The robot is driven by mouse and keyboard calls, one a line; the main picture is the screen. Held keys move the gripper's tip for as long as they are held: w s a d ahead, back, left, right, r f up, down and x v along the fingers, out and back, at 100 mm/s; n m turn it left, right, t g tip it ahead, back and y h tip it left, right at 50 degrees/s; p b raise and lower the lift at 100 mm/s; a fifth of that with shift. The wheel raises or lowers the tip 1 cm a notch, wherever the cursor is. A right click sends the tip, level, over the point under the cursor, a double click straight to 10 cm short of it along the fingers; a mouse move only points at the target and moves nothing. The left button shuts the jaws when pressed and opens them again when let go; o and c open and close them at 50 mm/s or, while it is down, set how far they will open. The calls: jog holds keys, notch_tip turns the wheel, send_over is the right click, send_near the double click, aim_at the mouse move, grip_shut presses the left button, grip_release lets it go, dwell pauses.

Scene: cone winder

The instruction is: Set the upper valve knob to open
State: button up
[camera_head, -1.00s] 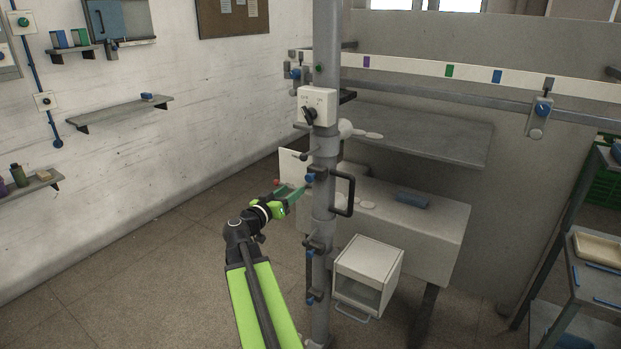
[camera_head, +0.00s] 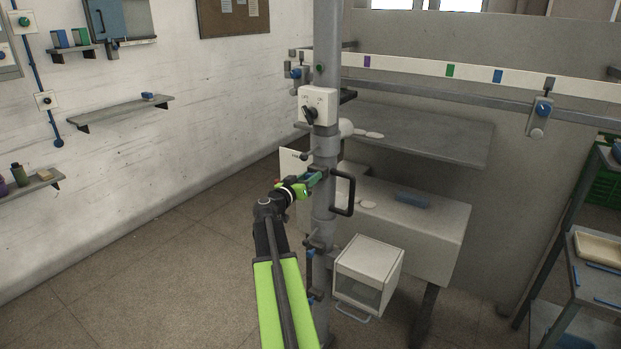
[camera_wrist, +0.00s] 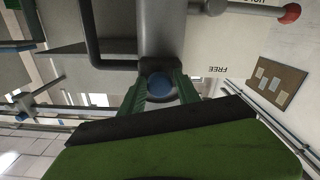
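The blue valve knob (camera_wrist: 160,87) sits on the grey vertical pipe (camera_head: 325,140), above another blue fitting (camera_head: 311,255) lower on that pipe. In the wrist view it lies between my two green fingers. My gripper (camera_head: 316,178) reaches the pipe from the left, and in the head view its fingers hide the knob. The fingers look open around the knob, with narrow gaps at its sides. The knob's pointer and any open or closed mark cannot be made out.
A black handle (camera_head: 350,194) stands out just right of the knob. A white switch box (camera_head: 318,106) is higher on the pipe. A red-tipped lever (camera_wrist: 289,13) and a "FREE" label show in the wrist view. Floor at left is clear.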

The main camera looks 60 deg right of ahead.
grip_shut()
dwell(1.1)
